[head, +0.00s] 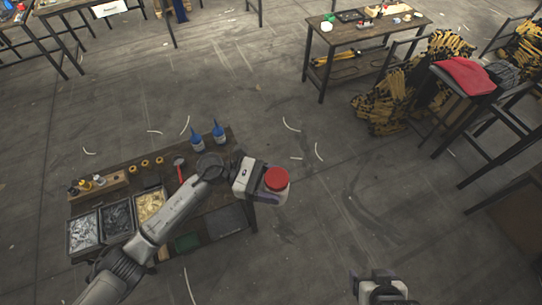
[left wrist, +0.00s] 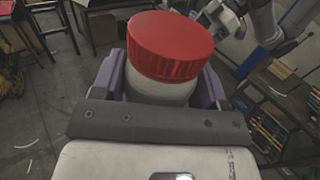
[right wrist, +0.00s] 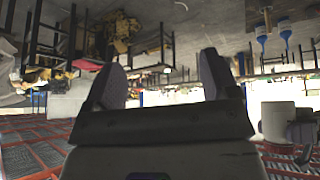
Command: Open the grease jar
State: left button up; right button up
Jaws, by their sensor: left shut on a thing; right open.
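The grease jar has a red ribbed lid (head: 276,178) and a pale body; in the left wrist view the lid (left wrist: 172,45) sits on the body (left wrist: 160,90). My left gripper (head: 262,182) is shut on the body, its purple-grey fingers on either side, holding the jar up beyond the work table's right edge. My right gripper (head: 385,287) is at the bottom of the head view, apart from the jar. In the right wrist view its two fingers (right wrist: 163,82) stand wide apart with nothing between them.
Under my left arm a work table (head: 240,186) carries blue bottles (head: 218,132), yellow rings and parts bins (head: 117,220). Another table (head: 370,28) stands at the back. Black-and-yellow piles (head: 385,105) and a stand with a red item (head: 465,75) are right. Floor between is clear.

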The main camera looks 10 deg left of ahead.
jog(key=w+a+r+n+t+y, duration=0.1)
jog(key=w+a+r+t, duration=0.1)
jog(key=w+r, duration=0.55)
jog(key=w+a+r+n+t, duration=0.1)
jog(key=w+a+r+t, duration=0.25)
jog(key=r, duration=0.65)
jog(key=w+a+r+n+t+y, duration=0.1)
jog(key=w+a+r+t, duration=0.1)
jog(key=w+r, duration=0.5)
jog(key=a+r+n+y, duration=0.5)
jog(key=a+r+n, duration=0.3)
jog(key=a+r, duration=1)
jog(key=m+g+h, duration=0.7)
jog(key=m+g, duration=0.3)
jog(key=g, duration=0.3)
send_over(272, 176)
jog(key=f, duration=1.9)
jog(key=shift+w+a+f, duration=0.1)
jog(key=shift+w+f, duration=0.25)
jog(key=shift+s+m+g, duration=0.35)
jog(key=shift+m+g, duration=0.1)
jog(key=shift+m, duration=0.35)
jog(key=m, duration=0.3)
jog(key=shift+d, duration=0.2)
jog(key=shift+f+m, duration=0.3)
jog(key=shift+f, duration=3.75)
